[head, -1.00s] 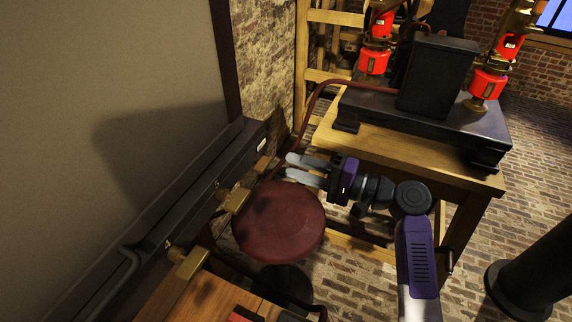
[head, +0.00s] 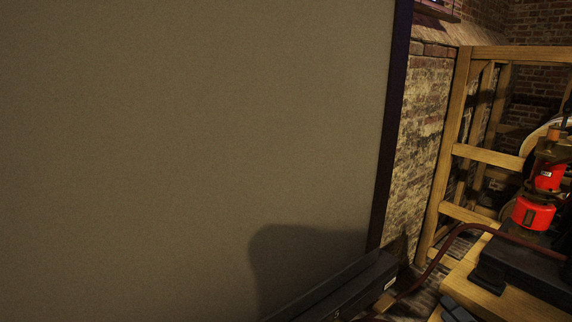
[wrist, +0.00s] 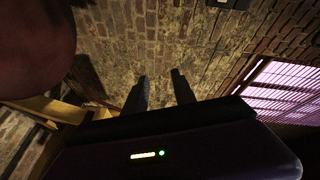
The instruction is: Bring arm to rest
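My gripper (wrist: 159,88) shows in the wrist view as two dark fingers with a clear gap between them. It is open, and nothing is between the fingers. In the head view, a small grey shape at the bottom edge may be part of my arm or gripper; I cannot tell. The rest of the arm is out of that view.
A large grey-brown panel (head: 190,130) fills the left of the head view, with a dark ledge (head: 345,290) below. A dark red round seat (wrist: 35,45) is near the gripper.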

